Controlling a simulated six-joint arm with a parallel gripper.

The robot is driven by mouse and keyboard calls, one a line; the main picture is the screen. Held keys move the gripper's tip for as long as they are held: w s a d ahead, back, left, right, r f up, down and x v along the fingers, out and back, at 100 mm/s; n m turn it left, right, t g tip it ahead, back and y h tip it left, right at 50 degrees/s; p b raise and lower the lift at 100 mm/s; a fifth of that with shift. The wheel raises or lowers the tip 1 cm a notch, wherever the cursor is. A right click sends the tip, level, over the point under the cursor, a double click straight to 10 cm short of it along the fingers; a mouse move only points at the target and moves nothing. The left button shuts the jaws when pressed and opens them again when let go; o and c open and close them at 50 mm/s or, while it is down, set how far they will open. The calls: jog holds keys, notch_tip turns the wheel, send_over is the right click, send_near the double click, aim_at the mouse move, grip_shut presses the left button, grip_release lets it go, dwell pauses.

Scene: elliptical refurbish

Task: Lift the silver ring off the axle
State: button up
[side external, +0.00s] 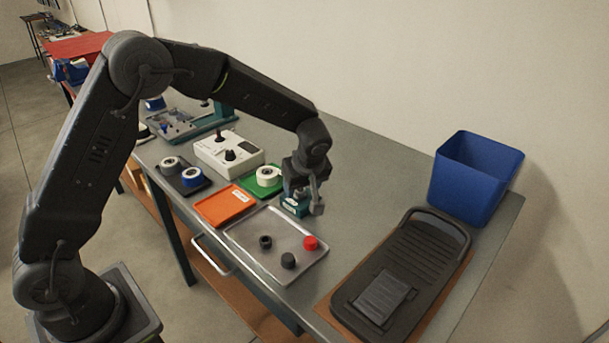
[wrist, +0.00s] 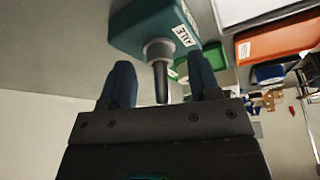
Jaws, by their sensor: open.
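The teal axle block (side external: 292,208) stands on the table behind the grey tray, partly covered by my gripper (side external: 303,196). In the wrist view the teal block (wrist: 150,28) carries a white label. The silver ring (wrist: 159,49) sits around the base of the dark axle (wrist: 161,85), against the block. My gripper (wrist: 162,78) is open, its two blue-grey fingers on either side of the axle with gaps visible. The fingertips lie near the ring's level, and I cannot tell whether they touch it. The ring is hidden in the side view.
A grey tray (side external: 250,239) with dark knobs and a red one (side external: 310,243) lies in front. An orange tray (side external: 225,206), a green tray (side external: 253,184) and a white control box (side external: 213,153) are left. A blue bin (side external: 472,180) and a black ridged device (side external: 430,265) stand right.

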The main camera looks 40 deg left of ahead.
jog(key=shift+a+f, duration=0.15)
jog(key=shift+f, duration=0.3)
jog(key=shift+w, duration=0.1)
jog(key=c, duration=1)
jog(key=shift+r, duration=3.45)
